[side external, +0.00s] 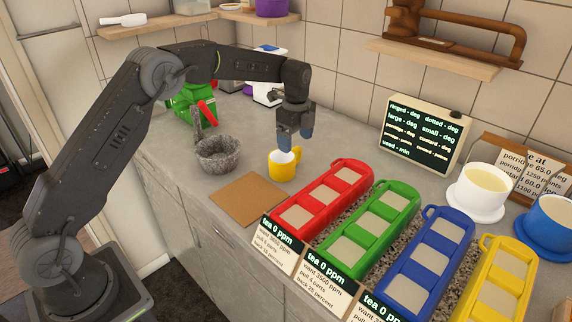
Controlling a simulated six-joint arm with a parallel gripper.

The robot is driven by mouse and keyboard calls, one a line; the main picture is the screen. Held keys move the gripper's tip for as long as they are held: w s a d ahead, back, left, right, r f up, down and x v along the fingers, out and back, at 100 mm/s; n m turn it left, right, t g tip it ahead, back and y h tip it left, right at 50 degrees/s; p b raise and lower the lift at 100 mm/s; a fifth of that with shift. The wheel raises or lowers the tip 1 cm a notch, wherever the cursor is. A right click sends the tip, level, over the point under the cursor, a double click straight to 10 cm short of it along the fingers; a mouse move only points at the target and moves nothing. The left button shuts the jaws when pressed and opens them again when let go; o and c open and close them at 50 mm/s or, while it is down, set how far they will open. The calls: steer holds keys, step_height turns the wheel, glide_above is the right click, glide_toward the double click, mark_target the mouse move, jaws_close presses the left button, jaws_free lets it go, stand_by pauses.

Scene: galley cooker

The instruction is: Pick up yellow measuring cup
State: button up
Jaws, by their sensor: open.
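The yellow measuring cup (281,168) stands upright on the grey counter (185,165), near the middle of the side external view. It has a pale inside and a handle on its right side. My gripper (296,142) points down just above the cup, over its rear rim. The gripper is open and holds nothing that I can see. Whether a fingertip touches the rim cannot be told from this view.
A grey stone bowl (218,158) stands left of the cup, and a brown board (247,199) lies in front. Red (325,200), green (370,228), blue (430,262) and yellow trays (497,290) fill the right side. A display (425,130) stands behind.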

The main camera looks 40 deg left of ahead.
mark_target(297, 148)
steer(key=shift+w+d+f, duration=0.1)
steer(key=shift+f, duration=2.85)
steer(key=shift+c, duration=0.3)
steer(key=c, duration=1)
steer(key=shift+r, duration=0.15)
steer(key=shift+r, duration=0.65)
step_height(297, 148, up, 3)
steer(key=shift+f, duration=0.1)
steer(key=s+a+r, duration=0.2)
steer(key=a, duration=0.1)
steer(key=s+a+r, duration=0.2)
steer(key=a, duration=0.1)
steer(key=s+a+r, duration=0.2)
steer(key=a, duration=0.2)
steer(key=shift+r, duration=0.35)
